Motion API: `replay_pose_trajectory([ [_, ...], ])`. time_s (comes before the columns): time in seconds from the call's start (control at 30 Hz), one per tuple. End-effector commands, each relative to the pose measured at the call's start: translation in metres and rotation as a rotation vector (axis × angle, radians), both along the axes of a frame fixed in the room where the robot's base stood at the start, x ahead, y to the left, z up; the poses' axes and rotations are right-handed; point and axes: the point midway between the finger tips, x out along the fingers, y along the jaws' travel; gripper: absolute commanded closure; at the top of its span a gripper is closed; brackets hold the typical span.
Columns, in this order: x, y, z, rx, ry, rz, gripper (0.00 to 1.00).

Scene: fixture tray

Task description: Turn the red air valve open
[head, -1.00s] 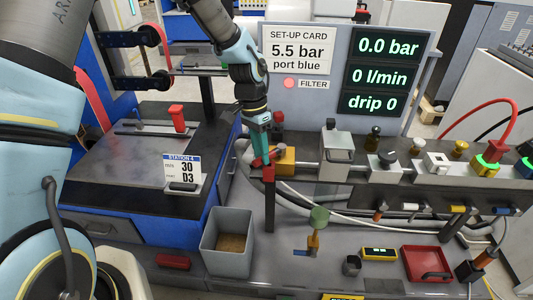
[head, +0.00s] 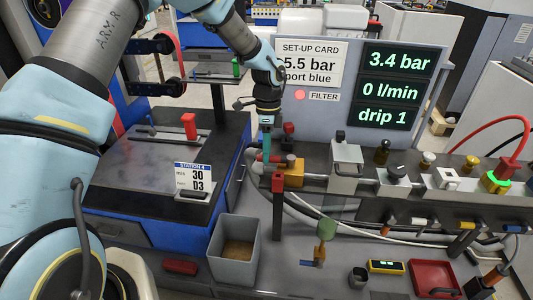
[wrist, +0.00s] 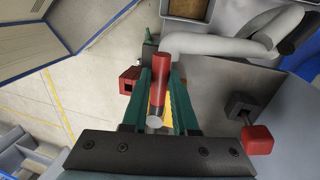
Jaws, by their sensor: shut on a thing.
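The red air valve's lever (wrist: 159,85) lies between the two teal fingers of my gripper (wrist: 156,103) in the wrist view, and the gripper is shut on it. In the head view my gripper (head: 266,147) points down at the left end of the pipe rail. The lever's red (head: 274,158) shows beside the fingertips, left of the yellow valve body (head: 293,173). The fingers partly hide the lever there. The display panel (head: 398,87) reads 3.4 bar, 0 l/min and drip 1.
A set-up card (head: 311,62) reads 5.5 bar, port blue. A red-topped post (head: 278,182) stands just in front of the valve. A red knob (head: 288,128) stands behind it. A grey bin (head: 217,255) and a red tray (head: 420,276) are nearer the front.

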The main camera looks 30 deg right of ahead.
Motion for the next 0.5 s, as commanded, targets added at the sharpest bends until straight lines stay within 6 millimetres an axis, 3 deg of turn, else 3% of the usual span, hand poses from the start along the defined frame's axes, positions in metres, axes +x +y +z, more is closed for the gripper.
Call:
replay_pose_trajectory([
  [0.5, 0.0029, -0.0032, 0.0004, -0.002, -0.002, -0.048, 1.0],
])
